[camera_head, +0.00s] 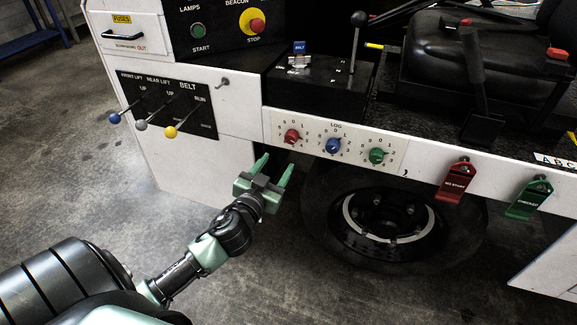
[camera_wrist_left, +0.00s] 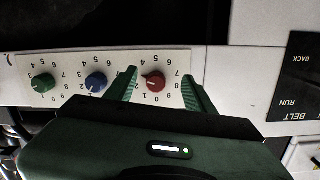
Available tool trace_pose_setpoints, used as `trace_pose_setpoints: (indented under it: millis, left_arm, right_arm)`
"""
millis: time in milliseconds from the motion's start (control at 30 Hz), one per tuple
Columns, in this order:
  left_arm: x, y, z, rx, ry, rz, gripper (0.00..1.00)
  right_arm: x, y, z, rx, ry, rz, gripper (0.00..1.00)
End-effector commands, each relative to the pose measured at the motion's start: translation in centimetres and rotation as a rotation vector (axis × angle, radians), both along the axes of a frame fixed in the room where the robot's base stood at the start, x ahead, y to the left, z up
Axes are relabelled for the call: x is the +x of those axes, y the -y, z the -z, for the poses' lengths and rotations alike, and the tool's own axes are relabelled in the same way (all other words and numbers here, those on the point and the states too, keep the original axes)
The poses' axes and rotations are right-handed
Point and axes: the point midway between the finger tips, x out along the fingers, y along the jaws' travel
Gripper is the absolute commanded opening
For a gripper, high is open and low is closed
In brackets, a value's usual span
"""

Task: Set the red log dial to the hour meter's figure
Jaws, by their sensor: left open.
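The red log dial (camera_head: 291,136) is the leftmost of three round dials on a cream LOG plate (camera_head: 266,125) on the vehicle's side, ringed by printed digits. My left gripper (camera_head: 275,164) is open and empty, just below and left of the red dial, fingers pointing up toward the plate. In the left wrist view, which is upside down, the red dial (camera_wrist_left: 155,82) appears between the two fingertips (camera_wrist_left: 159,78); contact is not visible. Its light mark is too small to read surely. I cannot make out an hour meter. My right gripper is not in view.
A blue dial (camera_head: 333,145) and a green dial (camera_head: 376,155) sit close to the right of the red one. Belt levers (camera_head: 171,131) stick out at the left. A wheel (camera_head: 390,217) is below.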

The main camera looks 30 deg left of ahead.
Motion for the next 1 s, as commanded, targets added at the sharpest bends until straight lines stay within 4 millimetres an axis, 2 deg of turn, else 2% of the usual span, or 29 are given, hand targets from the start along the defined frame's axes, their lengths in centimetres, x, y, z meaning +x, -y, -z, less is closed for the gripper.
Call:
trace_pose_setpoints:
  millis: [100, 200, 600, 767, 1000]
  left_arm:
    - [0.0, 0.5, -2.1, -0.003, 0.073, 0.009, 0.54]
    - [0.7, 0.4, -3.0, -0.002, 0.091, 0.011, 0.54]
    - [6.5, -0.8, -2.9, -0.004, 0.086, 0.01, 0.54]
    - [7.4, -1.0, -2.9, -0.004, 0.085, 0.01, 0.54]
    - [7.5, -1.0, -2.9, -0.006, 0.084, 0.011, 0.54]
  right_arm:
    - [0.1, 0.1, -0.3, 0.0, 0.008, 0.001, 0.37]
    - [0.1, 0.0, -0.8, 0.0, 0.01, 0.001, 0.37]
    - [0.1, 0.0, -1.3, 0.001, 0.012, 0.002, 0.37]
    - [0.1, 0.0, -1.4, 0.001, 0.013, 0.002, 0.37]
    - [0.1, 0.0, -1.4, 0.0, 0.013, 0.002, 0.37]
